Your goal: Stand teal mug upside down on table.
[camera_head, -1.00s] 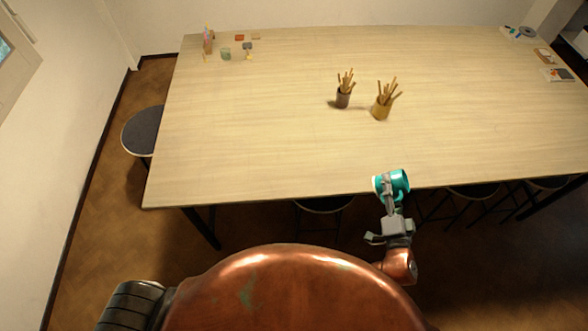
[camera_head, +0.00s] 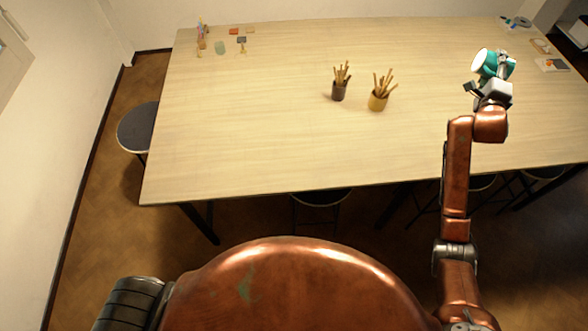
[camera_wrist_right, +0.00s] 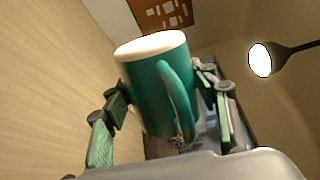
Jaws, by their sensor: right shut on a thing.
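The teal mug (camera_head: 499,66) is held over the right part of the table (camera_head: 270,130) in the head view. It lies tilted, its pale end facing left; I cannot tell its height above the tabletop. My right gripper (camera_head: 489,84) is shut on it. In the right wrist view the mug (camera_wrist_right: 151,88) sits between the fingers of the gripper (camera_wrist_right: 160,95), with its handle toward the camera and its pale end at the top of the picture. I cannot tell for sure whether that pale end is base or mouth. My left gripper is not in view.
Small items (camera_head: 221,48) lie at the far left, and others (camera_head: 540,47) at the far right. The table's left and front middle are clear. Stools (camera_head: 140,127) stand around it.

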